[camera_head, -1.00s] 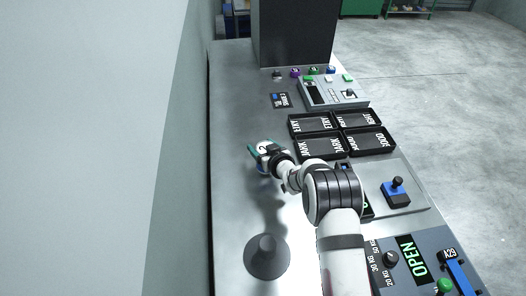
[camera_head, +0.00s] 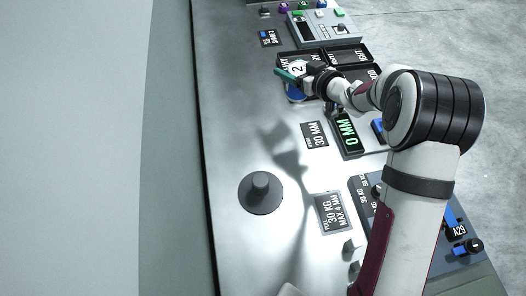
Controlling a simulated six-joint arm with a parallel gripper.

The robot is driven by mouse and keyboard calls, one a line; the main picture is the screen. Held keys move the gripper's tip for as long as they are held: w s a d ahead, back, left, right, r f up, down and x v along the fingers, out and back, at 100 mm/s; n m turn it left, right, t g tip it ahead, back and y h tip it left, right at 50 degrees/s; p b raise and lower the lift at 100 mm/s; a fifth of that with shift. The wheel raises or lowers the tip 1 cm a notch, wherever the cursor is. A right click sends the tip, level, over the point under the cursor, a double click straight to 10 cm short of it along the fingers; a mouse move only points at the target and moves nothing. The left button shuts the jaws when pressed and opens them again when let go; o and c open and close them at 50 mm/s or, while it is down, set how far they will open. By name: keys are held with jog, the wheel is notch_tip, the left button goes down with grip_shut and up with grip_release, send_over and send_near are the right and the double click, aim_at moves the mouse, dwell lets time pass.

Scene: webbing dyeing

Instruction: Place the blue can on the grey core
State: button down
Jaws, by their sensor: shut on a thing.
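My gripper (camera_head: 297,74) is shut on the blue can (camera_head: 296,93) near the top middle. The gripper covers part of the can. The can is well beyond the core and apart from it. A shadow lies on the table between them, so the can appears raised.
Black labelled trays (camera_head: 350,54) lie behind and right of my gripper. A control panel (camera_head: 447,225) stands lower right. The table around the core is clear.

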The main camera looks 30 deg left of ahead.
jog(key=s+d+r+n+g, duration=0.3)
jog(key=s+d+n+g, duration=0.25)
jog(key=s+d, duration=0.4)
jog(key=s+d+r+n+g, duration=0.4)
jog(key=s+d+n+g, duration=0.15)
jog(key=s, duration=0.75)
send_over(261, 186)
jog(key=a, duration=0.3)
notch_tip(261, 186, down, 7)
jog(key=shift+m+g, duration=0.3)
jog(key=shift+m, duration=0.1)
jog(key=f, duration=0.4)
jog(key=shift+a, duration=0.3)
jog(key=shift+f, duration=0.15)
grip_release()
